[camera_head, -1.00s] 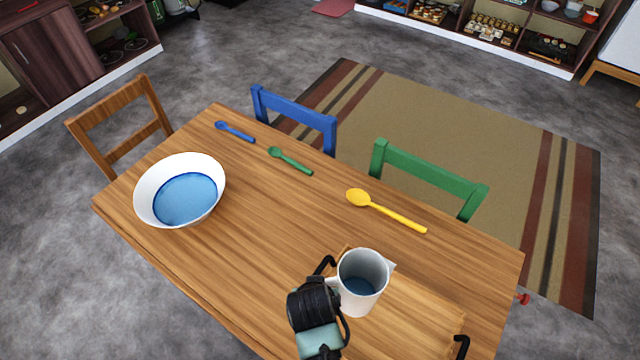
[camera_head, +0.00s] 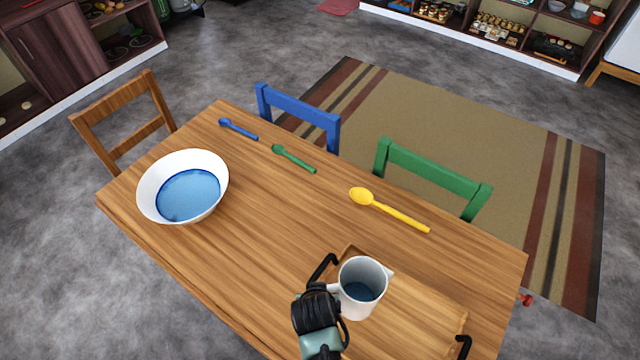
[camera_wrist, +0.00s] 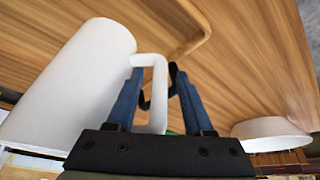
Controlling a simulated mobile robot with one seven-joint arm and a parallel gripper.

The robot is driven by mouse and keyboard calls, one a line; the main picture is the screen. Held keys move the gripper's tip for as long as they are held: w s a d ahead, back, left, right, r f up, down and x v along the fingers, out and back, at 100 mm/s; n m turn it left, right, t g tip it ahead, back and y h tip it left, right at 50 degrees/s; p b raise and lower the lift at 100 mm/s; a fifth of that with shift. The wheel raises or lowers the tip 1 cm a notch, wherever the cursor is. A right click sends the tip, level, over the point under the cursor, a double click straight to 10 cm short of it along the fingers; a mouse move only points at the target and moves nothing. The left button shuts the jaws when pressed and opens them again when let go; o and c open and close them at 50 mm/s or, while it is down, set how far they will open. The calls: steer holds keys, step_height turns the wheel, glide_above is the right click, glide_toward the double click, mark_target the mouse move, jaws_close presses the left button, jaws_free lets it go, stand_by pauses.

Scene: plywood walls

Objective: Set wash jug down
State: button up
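The white wash jug (camera_head: 375,300) is upright at the left part of the wooden tray (camera_head: 425,318), with blue liquid inside. Whether its base touches the tray is hard to tell. My gripper (camera_head: 333,290) is at the jug's left side, at its handle. In the wrist view the jug (camera_wrist: 75,85) fills the left side, and its handle lies between my gripper's two blue fingers (camera_wrist: 158,78). The fingers look closed around the handle; the exact contact is partly hidden.
A white bowl of blue water (camera_head: 155,206) stands at the table's left end. Blue (camera_head: 238,129), green (camera_head: 293,158) and yellow (camera_head: 390,210) spoons lie along the far side. The tray has black handles (camera_head: 463,345). The middle of the table (camera_head: 255,230) is clear.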

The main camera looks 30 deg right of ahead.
steer(key=shift+r, duration=0.3)
steer(key=v, duration=1.1)
steer(key=shift+r+p, duration=0.4)
steer(key=shift+p, duration=0.05)
steer(key=shift+s+a, duration=0.1)
steer(key=shift+a, duration=0.05)
